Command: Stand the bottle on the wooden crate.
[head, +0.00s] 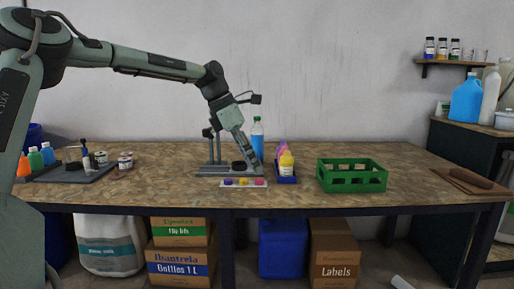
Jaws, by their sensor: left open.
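My left gripper (254,168) reaches down over the middle of the workbench, its fingertips low near the bench top. It is open and appears empty. A clear bottle with blue liquid and a green cap (258,140) stands upright just behind it, partly covered by the gripper. I see no wooden crate; the crate on the bench is green plastic (352,185). My right gripper is out of view.
A strip with coloured pieces (243,184) lies in front of the gripper, and a grey stand (213,170) is to its left. Small bottles and a dark tray (75,173) are at far left. A brown board (458,181) lies at the right. Bench left of centre is clear.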

